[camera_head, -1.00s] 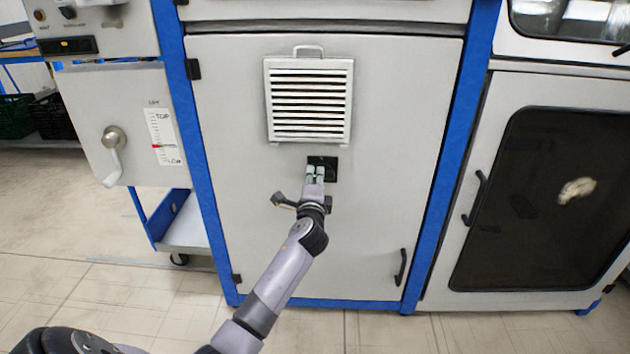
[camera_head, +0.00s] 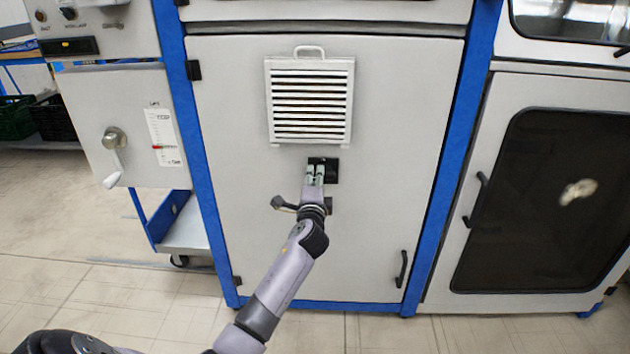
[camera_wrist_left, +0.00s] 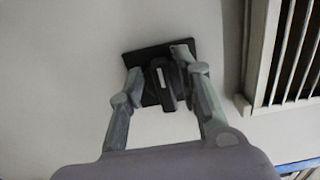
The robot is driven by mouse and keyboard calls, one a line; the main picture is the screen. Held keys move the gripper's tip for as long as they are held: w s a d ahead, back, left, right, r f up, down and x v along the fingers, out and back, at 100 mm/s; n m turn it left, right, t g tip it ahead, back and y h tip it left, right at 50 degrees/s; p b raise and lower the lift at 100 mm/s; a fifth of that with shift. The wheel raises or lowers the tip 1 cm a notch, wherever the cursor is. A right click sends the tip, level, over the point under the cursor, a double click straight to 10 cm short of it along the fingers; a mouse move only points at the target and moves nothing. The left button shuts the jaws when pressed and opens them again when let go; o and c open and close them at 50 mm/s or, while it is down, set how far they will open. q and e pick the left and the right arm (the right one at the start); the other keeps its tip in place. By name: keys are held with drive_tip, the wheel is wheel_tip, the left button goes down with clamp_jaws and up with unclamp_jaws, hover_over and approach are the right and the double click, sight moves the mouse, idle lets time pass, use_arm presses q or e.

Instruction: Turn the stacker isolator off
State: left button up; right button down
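The stacker isolator is a black rotary switch on a black square plate (camera_head: 331,171), set in the grey cabinet door below the vent. In the left wrist view its dark raised handle (camera_wrist_left: 168,86) shows a pale mark, and the plate (camera_wrist_left: 146,58) lies behind it. My left gripper (camera_head: 315,172) is at the switch. In the left wrist view its two fingers (camera_wrist_left: 158,78) stand apart on either side of the handle. The right fingertip is close to the handle; a gap shows at the left one. Firm contact cannot be made out. My right gripper is not in view.
A slatted vent (camera_head: 310,100) with a top handle is just above the switch. A black door handle (camera_head: 402,268) is at the lower right of the cabinet door (camera_head: 375,220). A crank (camera_head: 114,150) beside a scale is on the left panel. Blue posts (camera_head: 207,200) frame the door.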

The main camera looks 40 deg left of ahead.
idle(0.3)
use_arm(q)
drive_tip(key=v, duration=1.2)
drive_tip(key=shift+s, duration=0.1)
idle(0.3)
